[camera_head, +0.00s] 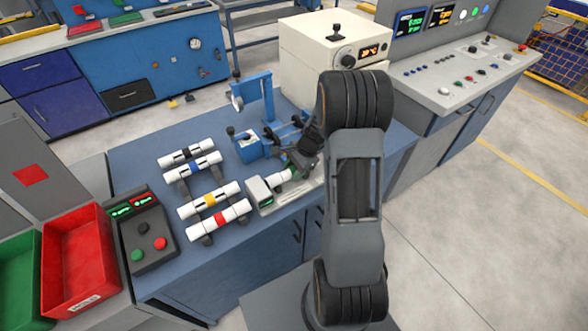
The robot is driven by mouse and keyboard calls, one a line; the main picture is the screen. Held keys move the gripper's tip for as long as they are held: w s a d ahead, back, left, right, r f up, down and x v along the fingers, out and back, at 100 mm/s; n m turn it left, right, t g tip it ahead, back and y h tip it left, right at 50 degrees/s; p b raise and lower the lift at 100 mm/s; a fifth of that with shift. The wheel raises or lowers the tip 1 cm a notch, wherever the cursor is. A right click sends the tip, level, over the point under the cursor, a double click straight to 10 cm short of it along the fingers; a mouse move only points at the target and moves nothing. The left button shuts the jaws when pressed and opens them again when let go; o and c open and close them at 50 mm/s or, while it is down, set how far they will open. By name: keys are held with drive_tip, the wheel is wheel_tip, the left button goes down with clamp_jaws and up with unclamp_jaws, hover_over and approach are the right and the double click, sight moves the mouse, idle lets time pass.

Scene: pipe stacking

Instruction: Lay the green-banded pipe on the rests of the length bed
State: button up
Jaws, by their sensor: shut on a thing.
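My gripper (301,163) is at the right part of the blue bench, low over the length bed (291,203). It is shut on a white pipe (284,178), taken as the green-banded one, since no pipe on the rack shows a green band. The visible end points left, towards the bed's grey box with a green display (262,190). I cannot tell whether the pipe touches the rests, which are mostly hidden.
Left of the bed, a rack holds pipes with black (186,154), blue (192,167), yellow (209,200) and red (219,218) bands. A blue vise-like fixture (256,100) and a cream box (318,55) stand behind. A control box (145,229) and red bin (76,259) are at left.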

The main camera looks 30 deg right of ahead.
sight(309, 176)
drive_tip(key=shift+f, duration=0.35)
drive_tip(key=o, duration=1)
drive_tip(key=shift+o, duration=0.2)
drive_tip(key=v, duration=1.4)
drive_tip(key=shift+b, duration=0.3)
drive_tip(key=shift+f, duration=0.1)
